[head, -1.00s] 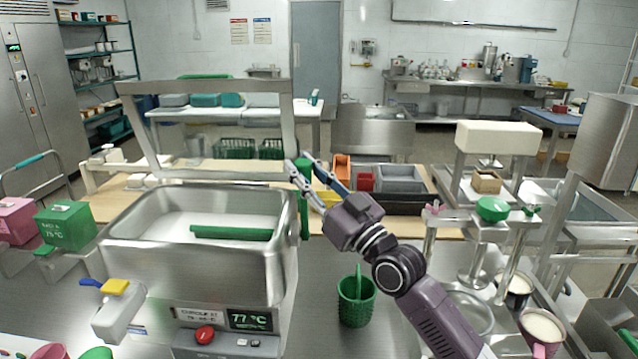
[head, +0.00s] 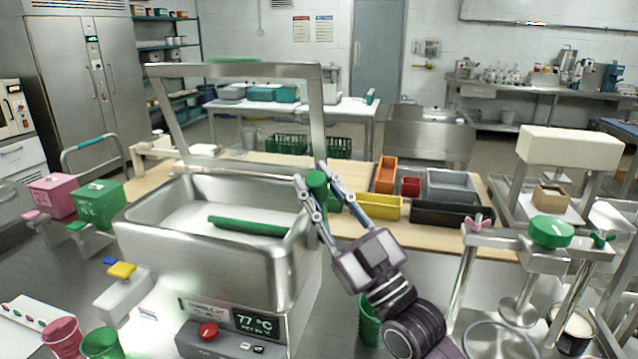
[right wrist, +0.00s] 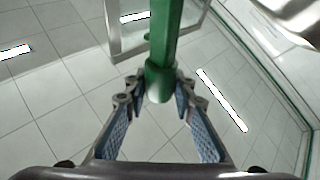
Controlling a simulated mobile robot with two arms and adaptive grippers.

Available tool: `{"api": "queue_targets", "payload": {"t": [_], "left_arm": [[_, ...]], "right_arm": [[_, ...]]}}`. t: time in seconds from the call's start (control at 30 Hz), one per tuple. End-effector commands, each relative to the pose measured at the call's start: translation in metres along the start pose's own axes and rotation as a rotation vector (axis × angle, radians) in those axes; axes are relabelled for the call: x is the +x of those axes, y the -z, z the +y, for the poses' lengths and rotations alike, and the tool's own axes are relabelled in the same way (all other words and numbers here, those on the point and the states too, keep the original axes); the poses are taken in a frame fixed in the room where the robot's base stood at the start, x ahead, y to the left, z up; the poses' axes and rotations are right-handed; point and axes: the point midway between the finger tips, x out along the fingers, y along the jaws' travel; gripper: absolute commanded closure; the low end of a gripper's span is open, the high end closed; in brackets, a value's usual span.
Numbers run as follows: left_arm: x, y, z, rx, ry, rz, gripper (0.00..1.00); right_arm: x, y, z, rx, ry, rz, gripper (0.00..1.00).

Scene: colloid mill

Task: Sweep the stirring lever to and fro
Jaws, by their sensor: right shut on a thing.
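The stirring lever is a green upright handle (head: 317,184) at the right side of the steel vat (head: 150,228). A green bar (head: 248,226) lies across the white contents inside the vat. My right gripper (head: 313,192) is shut on the upper part of the handle, one finger on each side. In the right wrist view the green lever (right wrist: 163,45) runs down between the fingertips of my right gripper (right wrist: 158,90). The lower part of the handle is partly hidden behind the gripper. My left gripper is not in view.
The vat's raised steel frame (head: 316,110) stands close behind the handle. A yellow bin (head: 377,207) and other bins stand on the wooden counter to the right. A press with a green knob (head: 550,232) stands further right.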

Motion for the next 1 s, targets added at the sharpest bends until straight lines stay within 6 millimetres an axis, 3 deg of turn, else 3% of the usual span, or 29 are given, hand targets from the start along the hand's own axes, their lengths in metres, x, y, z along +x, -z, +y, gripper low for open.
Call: {"api": "queue_targets", "payload": {"t": [0.13,0.17,0.3,0.67,0.77,1.0], "left_arm": [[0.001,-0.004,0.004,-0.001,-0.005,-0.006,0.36],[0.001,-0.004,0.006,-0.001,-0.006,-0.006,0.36],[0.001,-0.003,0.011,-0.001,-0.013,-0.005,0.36],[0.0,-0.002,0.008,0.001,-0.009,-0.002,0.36],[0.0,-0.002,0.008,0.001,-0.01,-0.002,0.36],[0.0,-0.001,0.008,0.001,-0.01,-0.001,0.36]], "right_arm": [[-0.002,-0.004,-0.003,-0.002,0.005,-0.008,1.0],[-0.002,-0.004,-0.003,-0.002,0.005,-0.009,0.73],[-0.002,-0.004,-0.003,-0.001,0.004,-0.008,0.58],[-0.006,-0.003,-0.002,-0.001,0.003,-0.007,0.58],[-0.019,-0.004,-0.002,-0.002,0.003,-0.008,0.58],[-0.069,-0.004,-0.002,-0.002,0.004,-0.012,0.58]]}}
